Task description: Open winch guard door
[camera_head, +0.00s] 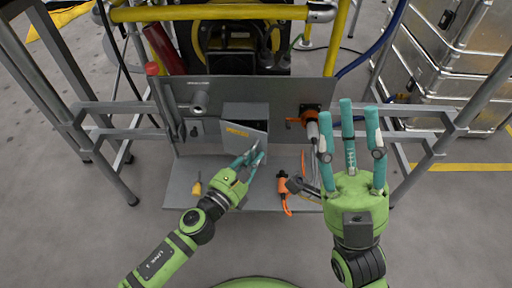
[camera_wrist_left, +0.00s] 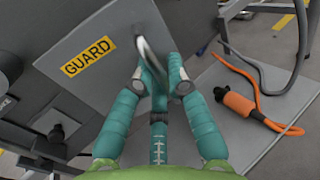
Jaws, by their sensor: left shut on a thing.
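The winch guard door (camera_head: 246,138) is a grey panel with a yellow GUARD label on the box in the middle of the work board. In the left wrist view the door (camera_wrist_left: 105,35) fills the upper left and carries a curved metal handle (camera_wrist_left: 147,52). The door's face looks tilted relative to the box; I cannot tell exactly how far it stands open. My left gripper (camera_head: 252,158) has its teal fingers shut on the handle; it also shows in the left wrist view (camera_wrist_left: 155,78). My right gripper (camera_head: 348,118) is raised at the right, fingers spread, empty.
On the grey shelf (camera_head: 180,180) lie a yellow-handled tool (camera_head: 197,187) and an orange tool (camera_head: 284,192) with a cord. An orange-and-grey fitting (camera_head: 309,120) is on the board behind my right fingers. Metal cases (camera_head: 465,60) stand at the right.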

